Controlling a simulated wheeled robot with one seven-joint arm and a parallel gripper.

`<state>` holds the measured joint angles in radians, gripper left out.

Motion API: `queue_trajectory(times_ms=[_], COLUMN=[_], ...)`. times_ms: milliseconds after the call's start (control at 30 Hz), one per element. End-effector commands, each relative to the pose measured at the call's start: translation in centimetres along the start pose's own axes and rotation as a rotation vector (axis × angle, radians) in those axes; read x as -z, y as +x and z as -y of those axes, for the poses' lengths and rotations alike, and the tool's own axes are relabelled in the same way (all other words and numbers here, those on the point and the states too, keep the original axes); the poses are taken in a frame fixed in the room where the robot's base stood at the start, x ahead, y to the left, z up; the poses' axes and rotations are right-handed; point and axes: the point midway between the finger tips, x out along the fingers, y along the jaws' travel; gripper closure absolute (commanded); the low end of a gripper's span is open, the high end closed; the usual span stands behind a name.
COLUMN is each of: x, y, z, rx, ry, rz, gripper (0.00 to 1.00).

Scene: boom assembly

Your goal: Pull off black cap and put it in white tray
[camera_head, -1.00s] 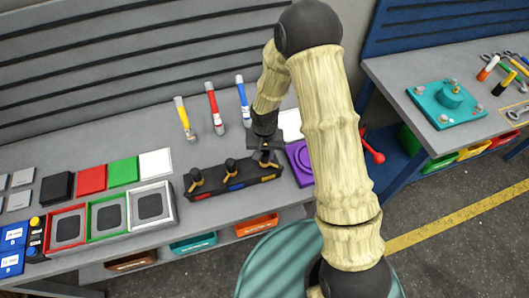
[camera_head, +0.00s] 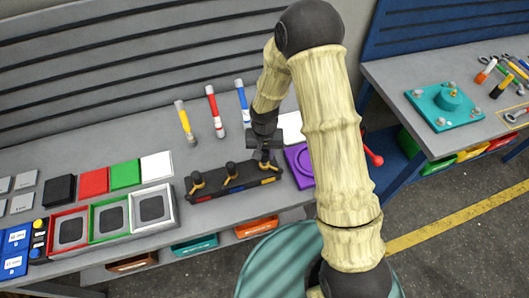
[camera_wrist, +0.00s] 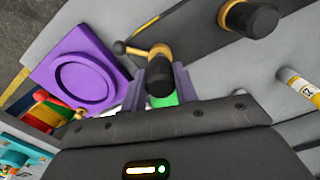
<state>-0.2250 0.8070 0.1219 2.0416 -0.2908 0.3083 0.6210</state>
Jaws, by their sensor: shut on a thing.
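A dark block (camera_head: 232,186) on the grey bench carries three posts with gold rings and black tops. My gripper (camera_head: 264,153) is above its right-hand post, pointing down. In the wrist view my gripper (camera_wrist: 161,82) is shut on a black cap (camera_wrist: 160,88), one finger on each side. A gold ring with a small lever (camera_wrist: 158,53) shows right beside this cap; I cannot tell whether the cap still touches its post. Another black cap (camera_wrist: 254,18) sits on the neighbouring post. The white tray (camera_head: 174,208) stands at the left, at the right end of the tray row.
Red tray (camera_head: 54,219) and green tray (camera_head: 91,214) stand beside the white one. Yellow, red and blue-handled tools lie behind the block. A purple plate (camera_head: 298,160) is close to the right of my gripper. Bench space between block and trays is clear.

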Motion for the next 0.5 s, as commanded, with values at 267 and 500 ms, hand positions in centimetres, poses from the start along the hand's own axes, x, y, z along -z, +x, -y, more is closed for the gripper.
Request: queue_trajectory(times_ms=[267, 500], x=[0.0, 0.0], y=[-1.0, -1.8], z=[0.0, 0.0], rx=[0.0, 0.0], ry=[0.0, 0.001], rz=[0.0, 0.001], gripper=[1.0, 1.0])
